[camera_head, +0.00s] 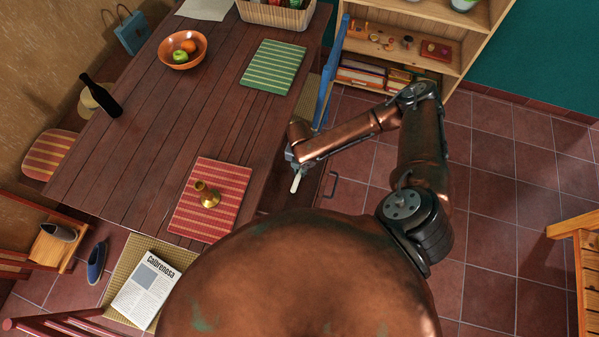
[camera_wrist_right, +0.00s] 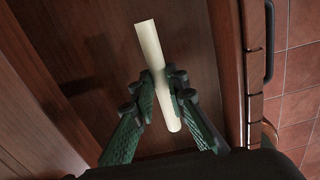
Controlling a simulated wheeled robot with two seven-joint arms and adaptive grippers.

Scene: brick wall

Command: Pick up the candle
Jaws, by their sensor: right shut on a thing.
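The candle (camera_head: 296,183) is a thin cream-white stick. My right gripper (camera_head: 292,163) is at the table's right edge, over an open drawer (camera_head: 275,197), with the candle below it. In the right wrist view, the green fingers (camera_wrist_right: 167,92) are shut on the candle (camera_wrist_right: 150,45) around its middle, and it sticks out past them at both ends. The drawer's brown floor (camera_wrist_right: 95,75) shows behind. I cannot tell how far the candle is above it. My left gripper is not in view.
A brass candle holder (camera_head: 208,197) stands on a red striped mat (camera_head: 232,180) on the wooden table (camera_head: 150,125). The drawer's front has a dark handle (camera_head: 332,184). A blue chair (camera_head: 324,95) stands close beyond my right gripper. A shelf (camera_head: 425,12) stands behind.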

